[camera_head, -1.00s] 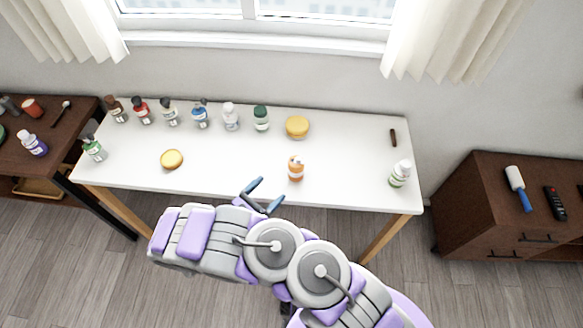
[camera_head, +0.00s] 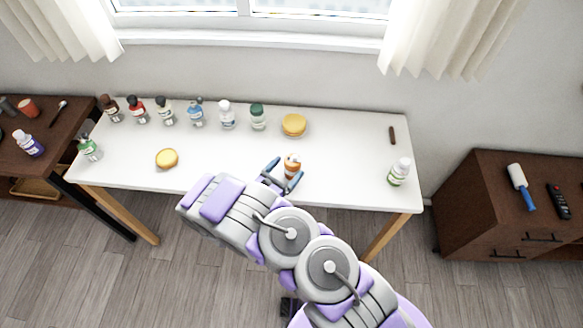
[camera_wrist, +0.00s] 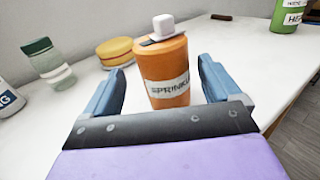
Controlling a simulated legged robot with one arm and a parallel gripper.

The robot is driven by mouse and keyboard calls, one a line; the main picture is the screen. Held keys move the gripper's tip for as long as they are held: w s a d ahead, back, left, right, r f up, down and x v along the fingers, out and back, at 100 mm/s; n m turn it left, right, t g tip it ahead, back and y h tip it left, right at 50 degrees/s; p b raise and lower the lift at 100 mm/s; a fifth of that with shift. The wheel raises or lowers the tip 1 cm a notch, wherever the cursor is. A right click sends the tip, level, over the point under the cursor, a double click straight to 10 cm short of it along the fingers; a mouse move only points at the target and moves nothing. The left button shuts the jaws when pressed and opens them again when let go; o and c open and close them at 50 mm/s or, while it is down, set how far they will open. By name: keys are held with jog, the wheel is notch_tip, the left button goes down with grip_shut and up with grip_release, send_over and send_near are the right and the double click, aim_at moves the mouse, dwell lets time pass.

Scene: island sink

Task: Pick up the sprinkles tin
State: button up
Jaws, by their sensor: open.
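The sprinkles tin (camera_head: 292,166) is an orange container with a white label and a white knob on top, upright near the front edge of the white table (camera_head: 225,165). In the wrist view the tin (camera_wrist: 168,72) shows its "SPRINKL" label. My gripper (camera_head: 284,175) is open with its blue fingers on either side of the tin. In the wrist view the gripper (camera_wrist: 160,90) has a visible gap between the tin and the right finger, and a smaller one at the left finger.
A yellow round item (camera_head: 294,125) and a green-capped bottle (camera_head: 258,117) stand behind the tin. Several bottles line the back left. Another yellow round item (camera_head: 167,158) lies left, and a green-labelled bottle (camera_head: 399,172) stands right. The table around the tin is clear.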

aim_at(296, 162)
jog(key=shift+w+d, duration=0.2)
jog(key=shift+d, duration=0.2)
jog(key=x, duration=0.1)
jog(key=b+x, duration=0.1)
jog(key=x, duration=0.1)
jog(key=shift+f, duration=0.35)
jog(key=shift+w+d, duration=0.25)
jog(key=shift+w, duration=0.35)
jog(key=shift+d+r, duration=0.1)
jog(key=shift+c, duration=0.2)
jog(key=shift+d, duration=0.1)
jog(key=c, duration=1.1)
